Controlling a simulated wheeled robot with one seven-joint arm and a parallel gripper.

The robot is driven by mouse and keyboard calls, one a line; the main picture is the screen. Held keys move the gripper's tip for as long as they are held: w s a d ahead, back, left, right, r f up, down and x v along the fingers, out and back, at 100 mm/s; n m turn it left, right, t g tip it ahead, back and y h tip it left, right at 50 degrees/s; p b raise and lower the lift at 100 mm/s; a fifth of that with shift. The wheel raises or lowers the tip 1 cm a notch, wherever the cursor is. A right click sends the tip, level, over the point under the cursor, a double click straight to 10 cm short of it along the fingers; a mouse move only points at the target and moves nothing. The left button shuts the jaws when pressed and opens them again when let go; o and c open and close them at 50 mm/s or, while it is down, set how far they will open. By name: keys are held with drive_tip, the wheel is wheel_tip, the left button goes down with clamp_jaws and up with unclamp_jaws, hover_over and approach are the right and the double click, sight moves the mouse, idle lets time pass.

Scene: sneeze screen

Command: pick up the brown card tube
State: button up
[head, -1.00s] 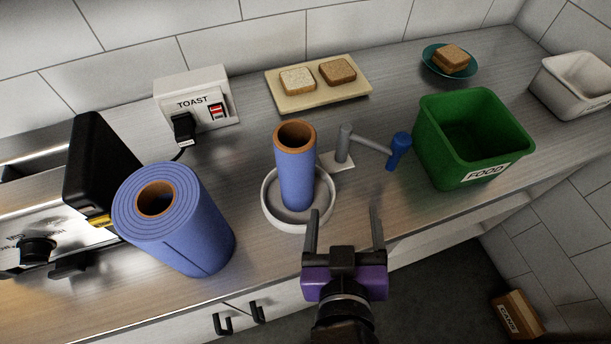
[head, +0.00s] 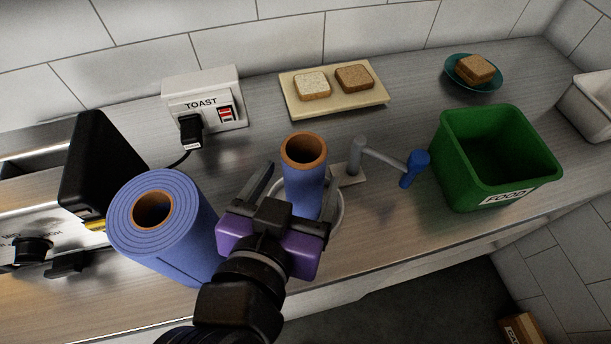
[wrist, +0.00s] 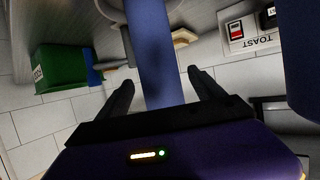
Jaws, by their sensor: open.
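The tube (head: 303,180) stands upright in a white round dish (head: 339,208) on the counter. Its rim and inside are brown card, but its outer side is blue. My gripper (head: 297,177) is open, one finger on either side of the tube as seen from the head. In the wrist view the blue side of the tube (wrist: 152,45) runs between the two open fingers (wrist: 160,80). I cannot tell whether either finger touches it. My gripper hides the tube's lower part and much of the dish in the head view.
A thick blue roll (head: 165,230) with a brown core stands close left of my gripper. A grey crank with a blue handle (head: 414,165) is just right of the tube. A green FOOD bin (head: 490,165) stands farther right. A toast board (head: 335,105) and TOAST socket (head: 203,98) are behind.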

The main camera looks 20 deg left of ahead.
sight(308, 158)
drive_tip(key=shift+r+p+x, duration=0.15)
drive_tip(key=shift+p+x, duration=0.2)
drive_tip(key=shift+x, duration=1.2)
drive_tip(key=shift+r+p+x, duration=0.1)
drive_tip(key=shift+p+x, duration=0.25)
drive_tip(key=shift+x, duration=1.25)
drive_tip(key=c, duration=1.5)
drive_tip(key=shift+c, duration=0.2)
drive_tip(key=shift+r, duration=0.1)
wheel_tip(308, 158, up, 20)
